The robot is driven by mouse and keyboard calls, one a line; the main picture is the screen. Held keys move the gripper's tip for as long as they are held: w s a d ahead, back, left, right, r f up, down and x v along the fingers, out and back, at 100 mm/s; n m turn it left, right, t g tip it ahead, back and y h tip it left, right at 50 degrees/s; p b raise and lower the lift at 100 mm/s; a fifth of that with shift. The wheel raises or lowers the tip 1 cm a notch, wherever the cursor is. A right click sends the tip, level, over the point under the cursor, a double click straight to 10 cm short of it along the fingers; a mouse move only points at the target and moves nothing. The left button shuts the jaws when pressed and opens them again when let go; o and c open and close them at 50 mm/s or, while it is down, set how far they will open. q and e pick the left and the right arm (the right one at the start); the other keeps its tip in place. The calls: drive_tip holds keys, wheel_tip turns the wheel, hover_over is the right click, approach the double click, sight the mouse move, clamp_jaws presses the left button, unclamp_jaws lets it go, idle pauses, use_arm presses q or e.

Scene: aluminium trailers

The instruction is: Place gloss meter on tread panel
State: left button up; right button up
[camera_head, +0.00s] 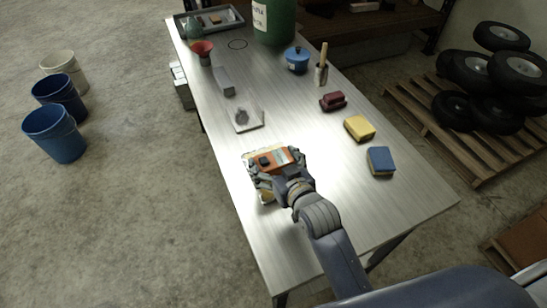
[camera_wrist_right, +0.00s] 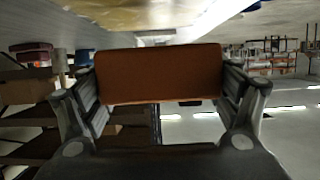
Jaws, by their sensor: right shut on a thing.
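The gloss meter, an orange box with a dark patch on top (camera_head: 275,159), is in my right gripper (camera_head: 279,168) at the near left part of the table. The right gripper is shut on it. In the right wrist view the box (camera_wrist_right: 160,74) spans the space between the two fingers (camera_wrist_right: 160,95). A pale flat edge (camera_head: 249,155) shows beside the gripper; it may be the tread panel, mostly hidden under the gripper and box. I cannot tell whether the box touches it. My left gripper is not in view.
The metal table (camera_head: 340,210) has a silver plate with a round mark (camera_head: 248,118) just beyond the gripper. A yellow sponge (camera_head: 359,128), a blue sponge (camera_head: 381,161) and a dark red block (camera_head: 333,101) lie to the right. The near right tabletop is clear.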

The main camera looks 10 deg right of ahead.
sight(274, 153)
drive_tip(key=w, duration=0.2)
drive_tip(key=shift+w+d, duration=0.3)
drive_tip(key=shift+w+f, duration=0.15)
drive_tip(key=shift+w, duration=0.05)
wheel_tip(274, 153, down, 3)
drive_tip(key=shift+s+p, duration=0.1)
drive_tip(key=shift+p, duration=0.5)
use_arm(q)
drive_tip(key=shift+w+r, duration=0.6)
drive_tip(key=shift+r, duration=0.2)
use_arm(e)
drive_tip(key=shift+f, duration=0.2)
drive_tip(key=shift+f, duration=0.15)
drive_tip(key=o, duration=1.2)
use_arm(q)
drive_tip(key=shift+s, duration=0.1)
use_arm(e)
drive_tip(key=shift+o, duration=0.2)
